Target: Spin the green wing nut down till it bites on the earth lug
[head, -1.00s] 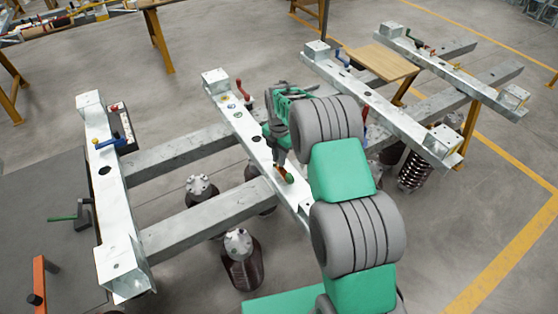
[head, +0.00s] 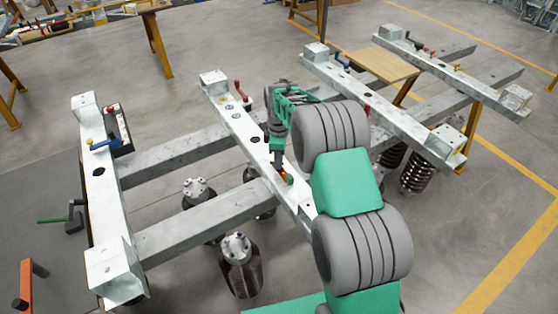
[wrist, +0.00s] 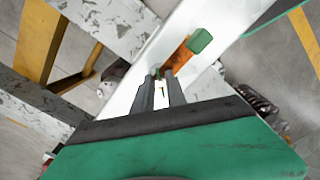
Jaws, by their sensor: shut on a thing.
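My gripper (wrist: 161,90) is shut on the green wing nut (wrist: 156,73), which shows only as a small bit of green between the fingertips in the wrist view. An orange, copper-like earth lug (wrist: 178,55) with a green end (wrist: 200,41) lies on the white beam (wrist: 219,55) just past the fingertips. The lug's near end is partly hidden by the fingers. In the head view my gripper (head: 277,160) points down at the middle beam (head: 238,119), beside the small green and orange lug (head: 288,179). Whether the nut touches the lug cannot be told.
A red-handled tool (head: 242,91) stands at the beam's far end. The left beam (head: 107,205) carries a blue and yellow tool (head: 103,144). Dark cylinders (head: 240,264) stand below. My arm covers the middle beam's right side.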

